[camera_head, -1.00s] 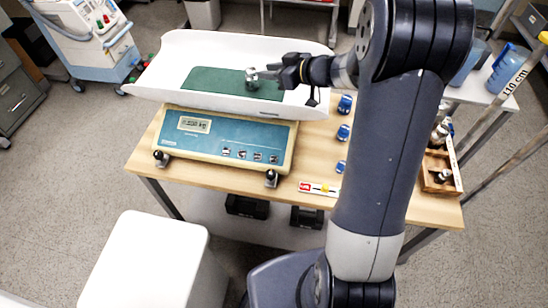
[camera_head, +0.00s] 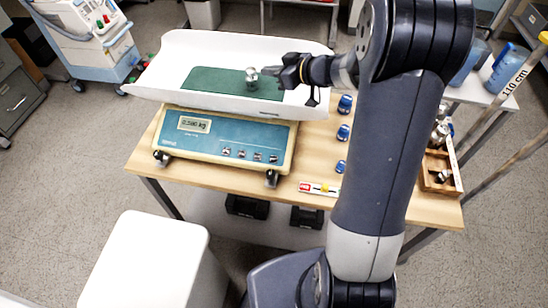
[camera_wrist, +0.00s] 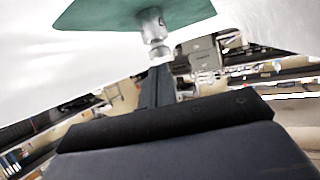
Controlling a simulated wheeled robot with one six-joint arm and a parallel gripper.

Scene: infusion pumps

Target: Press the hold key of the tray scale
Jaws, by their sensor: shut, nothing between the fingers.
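The tray scale (camera_head: 228,130) stands on the wooden table, with a white curved tray (camera_head: 160,75) on top. Its front panel has a lit display (camera_head: 194,124), seeming to read about 0.580 kg, and a row of several small keys (camera_head: 242,154). The key labels are too small to read, so I cannot tell which is hold. A metal weight (camera_head: 251,77) stands on the green mat (camera_head: 208,80) in the tray; it also shows in the wrist view (camera_wrist: 152,25). My gripper (camera_head: 272,71) is shut and empty, just right of the weight; contact is unclear.
Several blue-topped weights (camera_head: 343,132) stand in a line right of the scale. A wooden box (camera_head: 438,172) with metal weights sits at the table's right end. A small red, white and yellow strip (camera_head: 320,188) lies near the front edge.

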